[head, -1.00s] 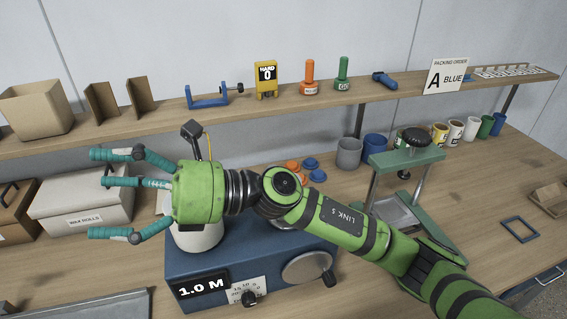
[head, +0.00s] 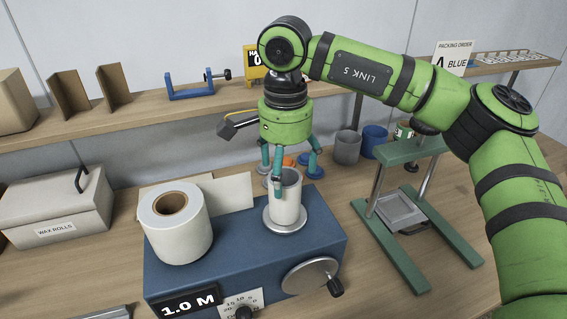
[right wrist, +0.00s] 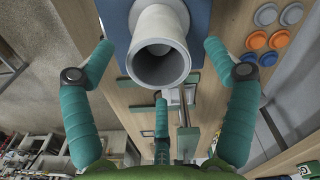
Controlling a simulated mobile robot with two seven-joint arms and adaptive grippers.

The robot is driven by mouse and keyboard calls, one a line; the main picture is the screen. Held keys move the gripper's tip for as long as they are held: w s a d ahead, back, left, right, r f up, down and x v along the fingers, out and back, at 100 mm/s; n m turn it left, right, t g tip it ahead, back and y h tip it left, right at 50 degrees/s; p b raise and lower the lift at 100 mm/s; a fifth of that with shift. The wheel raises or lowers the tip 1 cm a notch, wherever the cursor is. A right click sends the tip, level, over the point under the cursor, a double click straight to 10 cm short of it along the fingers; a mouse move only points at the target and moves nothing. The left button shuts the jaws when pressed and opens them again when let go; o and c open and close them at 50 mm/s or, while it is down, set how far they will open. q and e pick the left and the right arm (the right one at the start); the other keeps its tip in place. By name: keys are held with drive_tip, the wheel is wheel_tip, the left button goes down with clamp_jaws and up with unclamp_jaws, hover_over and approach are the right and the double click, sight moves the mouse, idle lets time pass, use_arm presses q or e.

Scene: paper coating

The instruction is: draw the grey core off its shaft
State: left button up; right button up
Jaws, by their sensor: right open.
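The grey core (head: 286,203) is a hollow pale cylinder standing upright on a round metal flange (head: 285,227) at the right of the blue machine (head: 240,262). It also shows in the right wrist view (right wrist: 158,66) with its open end facing the camera. One finger passes in front of the core's upper part in the head view. The fingers stand apart from the core in the right wrist view (right wrist: 159,70). My left gripper is not in view.
A white paper roll (head: 187,237) with a brown core stands close by on the machine's left. A crank (head: 311,276) sits on the machine's front. A green press (head: 400,152) stands to the right. Blue and orange caps (head: 289,162) lie behind. The shelf (head: 150,104) runs along the back.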

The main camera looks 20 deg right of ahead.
sight(284, 211)
wheel_tip(284, 211, down, 4)
drive_tip(key=shift+f+p, duration=0.25)
drive_tip(key=shift+p, duration=0.5)
drive_tip(key=shift+f, duration=0.45)
drive_tip(key=c, duration=1.2)
